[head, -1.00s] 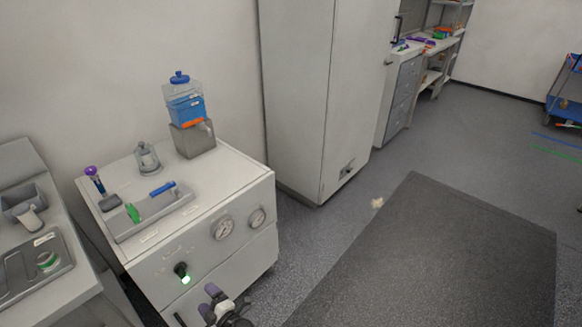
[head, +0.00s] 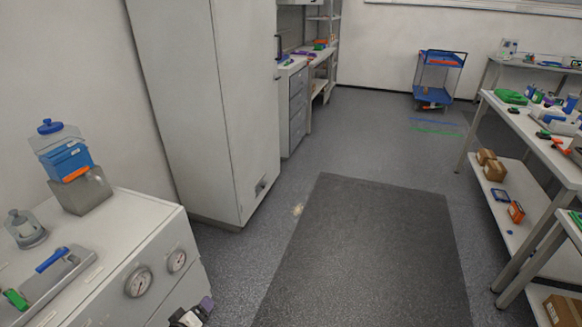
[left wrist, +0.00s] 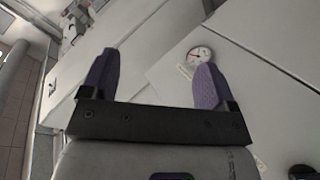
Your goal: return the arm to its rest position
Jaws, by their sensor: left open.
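My left gripper (head: 192,314) shows at the bottom edge of the head view, close to the front right corner of the white cabinet with gauges (head: 150,240). Its purple fingers stand wide apart in the left wrist view (left wrist: 156,76), with nothing between them. A gauge (left wrist: 200,55) on a white panel shows beyond the fingers there. Most of my left arm is out of the head view. My right gripper is in neither view.
On the cabinet top are a blue-capped container (head: 68,155), a glass jar (head: 26,230) and a tray (head: 62,290). A tall white cabinet (head: 200,100) stands behind. The dark floor mat (head: 370,250) is clear. Shelved tables (head: 530,130) line the right.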

